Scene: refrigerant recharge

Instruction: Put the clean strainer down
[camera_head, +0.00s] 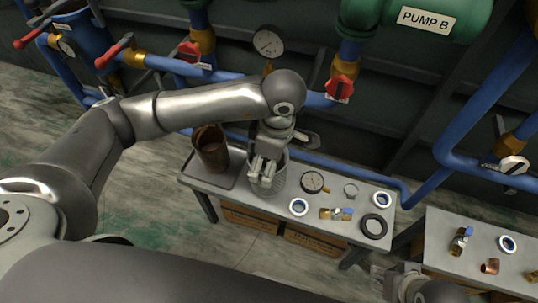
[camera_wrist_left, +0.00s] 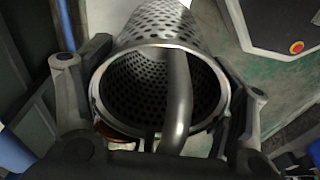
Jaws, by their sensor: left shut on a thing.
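The clean strainer (camera_head: 268,184) is a bright grey perforated metal cylinder, over the left-middle part of the workbench. In the left wrist view the strainer (camera_wrist_left: 160,88) shows its round open mouth and a curved handle bar across it. My left gripper (camera_head: 262,170) is shut on the strainer from above, with gripper parts on both sides of its rim in the wrist view. I cannot tell whether its base touches the bench. A rusty brown strainer (camera_head: 211,152) stands in a shallow tray (camera_head: 226,184) to its left. Part of my right arm shows at the bottom right; its jaws are unclear.
The grey workbench (camera_head: 283,224) also holds a gauge (camera_head: 312,182), white rings (camera_head: 298,207), a brass valve (camera_head: 335,214) and a black ring (camera_head: 373,226), right of the strainer. A second bench (camera_head: 435,228) stands at right. Blue pipes (camera_head: 335,170) run behind.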

